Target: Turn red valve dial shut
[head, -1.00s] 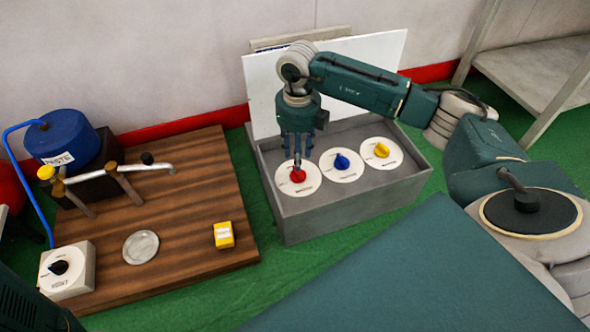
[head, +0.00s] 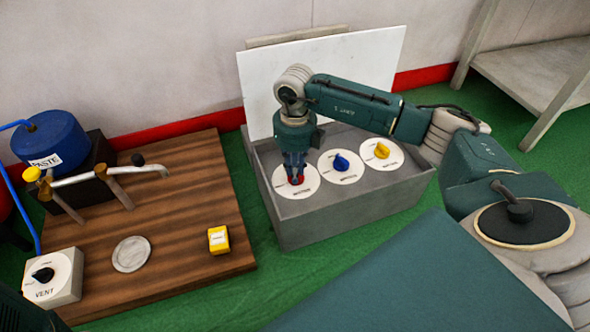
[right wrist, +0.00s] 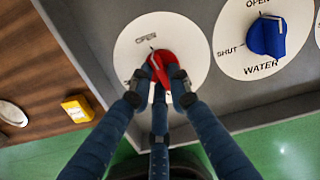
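The red valve dial (right wrist: 165,68) sits on a white round plate (right wrist: 128,62) at the left of the row on the grey box. In the right wrist view its pointed end faces the OPEN mark; a second mark at the plate's lower left is mostly hidden by a finger. My right gripper (right wrist: 162,76) points down over the dial, its fingers drawn in against both sides of the red knob. In the head view the gripper (head: 295,176) hides much of the red dial (head: 298,181). My left gripper is not in view.
A blue dial (head: 341,163) and a yellow dial (head: 381,150) stand to the right on the grey box (head: 350,205). A white panel (head: 350,65) rises behind. A wooden board (head: 190,215) at left bears a vent dial (head: 43,274), a yellow block (head: 218,240) and a round disc (head: 131,254).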

